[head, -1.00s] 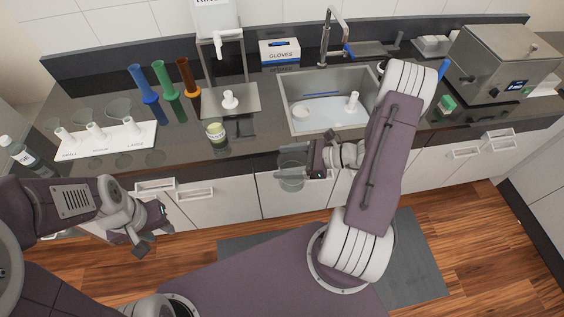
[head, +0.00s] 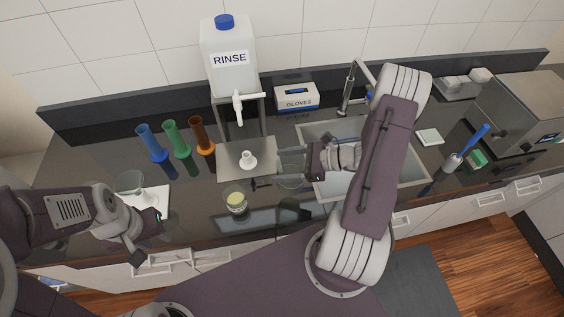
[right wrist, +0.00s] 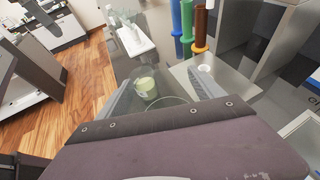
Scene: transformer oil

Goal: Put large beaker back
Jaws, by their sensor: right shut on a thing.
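My right gripper (head: 283,170) is shut on a clear glass beaker (head: 291,176), likely the large one. It holds the beaker between the steel plate under the rinse tank and the sink. In the right wrist view only a faint rim of the beaker (right wrist: 172,100) shows between the fingers. A white labelled board (head: 158,197) lies at the left of the counter, partly hidden by my left arm. A clear glass piece (head: 130,183) shows over it. My left gripper (head: 149,236) is open and empty near the counter's front edge.
A small beaker with yellow-green content (head: 235,202) stands near the front edge. Blue (head: 152,143), green (head: 178,139) and brown (head: 202,135) cylinders stand at the back left. The rinse tank (head: 230,62) stands behind the steel plate (head: 232,165). A sink (head: 405,170) lies right.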

